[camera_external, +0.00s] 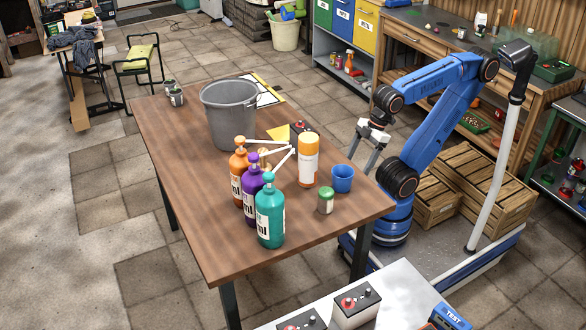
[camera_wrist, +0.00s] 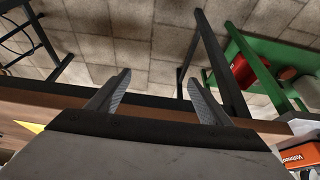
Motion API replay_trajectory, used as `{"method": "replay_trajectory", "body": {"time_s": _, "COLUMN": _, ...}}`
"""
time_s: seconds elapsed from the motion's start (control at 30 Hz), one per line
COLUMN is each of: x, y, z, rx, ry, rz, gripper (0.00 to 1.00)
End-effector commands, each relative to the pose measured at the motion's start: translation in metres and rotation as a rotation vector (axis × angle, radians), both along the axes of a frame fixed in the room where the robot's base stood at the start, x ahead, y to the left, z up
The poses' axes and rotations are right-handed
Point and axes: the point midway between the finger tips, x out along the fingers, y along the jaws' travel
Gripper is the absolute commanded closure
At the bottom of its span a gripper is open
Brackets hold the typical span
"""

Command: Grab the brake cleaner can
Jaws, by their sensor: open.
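A white and orange spray can with an orange cap (camera_external: 308,160) stands upright on the brown table. It looks like the brake cleaner can, but its label is too small to read. My gripper (camera_external: 364,153) hangs at the table's right edge, to the right of the can and apart from it. In the wrist view, my gripper (camera_wrist: 156,88) has its two fingers spread wide with nothing between them. The can cannot be made out in the wrist view.
On the table (camera_external: 180,140), a blue cup (camera_external: 342,178) and a small green-topped can (camera_external: 326,200) stand close to the spray can. Three pump bottles (camera_external: 270,215) with long spouts stand to its left. A grey bucket (camera_external: 230,115) is behind them.

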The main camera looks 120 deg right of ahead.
Motion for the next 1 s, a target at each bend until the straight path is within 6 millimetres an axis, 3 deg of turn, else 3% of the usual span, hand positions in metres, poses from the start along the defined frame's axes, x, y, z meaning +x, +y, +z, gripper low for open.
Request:
{"method": "replay_trajectory", "body": {"time_s": 0.17, "x": 0.001, "y": 0.0, "z": 0.053, "rx": 0.0, "ry": -0.007, "rz": 0.0, "gripper": 0.27}}
{"method": "replay_trajectory", "body": {"time_s": 0.4, "x": 0.002, "y": 0.0, "z": 0.177, "rx": 0.0, "ry": -0.006, "rz": 0.0, "gripper": 0.27}}
{"method": "replay_trajectory", "body": {"time_s": 0.6, "x": 0.001, "y": 0.0, "z": 0.263, "rx": 0.0, "ry": -0.004, "rz": 0.0, "gripper": 0.27}}
{"method": "replay_trajectory", "body": {"time_s": 0.9, "x": 0.001, "y": 0.0, "z": 0.344, "rx": 0.0, "ry": -0.004, "rz": 0.0, "gripper": 0.27}}
{"method": "replay_trajectory", "body": {"time_s": 1.0, "x": 0.01, "y": 0.001, "z": 0.352, "rx": -0.02, "ry": 0.016, "rz": 0.051, "gripper": 0.27}}
